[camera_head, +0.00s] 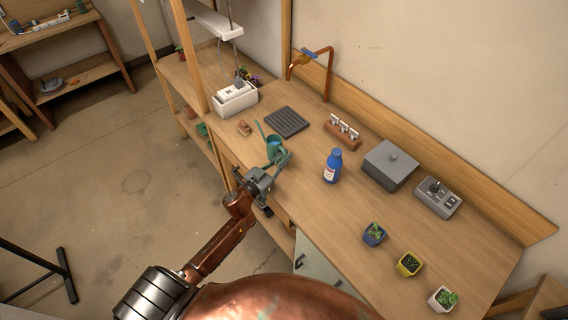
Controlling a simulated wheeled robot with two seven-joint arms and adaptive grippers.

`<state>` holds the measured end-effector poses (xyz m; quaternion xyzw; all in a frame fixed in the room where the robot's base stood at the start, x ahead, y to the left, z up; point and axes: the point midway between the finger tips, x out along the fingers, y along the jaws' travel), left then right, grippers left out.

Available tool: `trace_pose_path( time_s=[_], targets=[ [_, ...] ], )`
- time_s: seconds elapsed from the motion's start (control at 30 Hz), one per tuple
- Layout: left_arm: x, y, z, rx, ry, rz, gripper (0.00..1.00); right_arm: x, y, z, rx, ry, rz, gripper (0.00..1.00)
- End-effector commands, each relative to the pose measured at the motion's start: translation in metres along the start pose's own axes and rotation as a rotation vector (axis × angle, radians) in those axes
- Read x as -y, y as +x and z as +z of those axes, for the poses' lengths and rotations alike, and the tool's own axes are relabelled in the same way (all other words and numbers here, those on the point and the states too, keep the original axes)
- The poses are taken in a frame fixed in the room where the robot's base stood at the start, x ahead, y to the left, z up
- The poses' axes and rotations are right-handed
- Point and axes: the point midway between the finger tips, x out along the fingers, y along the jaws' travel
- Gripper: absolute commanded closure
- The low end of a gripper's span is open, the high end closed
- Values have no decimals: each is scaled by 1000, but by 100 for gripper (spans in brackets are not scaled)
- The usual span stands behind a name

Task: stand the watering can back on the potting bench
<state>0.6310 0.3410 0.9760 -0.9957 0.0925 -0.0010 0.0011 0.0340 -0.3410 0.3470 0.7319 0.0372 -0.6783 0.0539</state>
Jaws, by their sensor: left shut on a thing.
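The watering can (273,148) is small and teal-green, with a thin spout pointing up and to the left. It is upright at the front edge of the wooden potting bench (310,215). My left gripper (268,174) reaches in from the lower left and is shut on the can at its near right side, by the handle. The gripper's fingers partly hide the handle. I cannot tell whether the can's base touches the bench top. My right gripper is not in view.
A dark ribbed mat (286,121) lies just behind the can. A blue bottle (332,166) stands to the right, with a grey lidded box (389,166) beyond. Potted plants (408,263) line the front right. A white basin (235,98) is at the left. Bare bench lies between bottle and pots.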

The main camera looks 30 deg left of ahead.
Motion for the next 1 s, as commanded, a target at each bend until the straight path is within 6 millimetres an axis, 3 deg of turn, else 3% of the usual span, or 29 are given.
trace_pose_path(
  time_s=[0.37, 0.57, 0.97, 1.0],
  targets=[
    [14, 13, 22, -2, 1, 1, 100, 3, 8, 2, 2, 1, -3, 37],
    [12, 12, 49, -2, -2, 0, 100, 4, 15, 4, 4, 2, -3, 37],
    [12, 12, 53, -2, 1, 2, 100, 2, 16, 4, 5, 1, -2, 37],
    [12, 12, 53, -1, 0, 1, 89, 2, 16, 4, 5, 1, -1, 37]
  ],
)
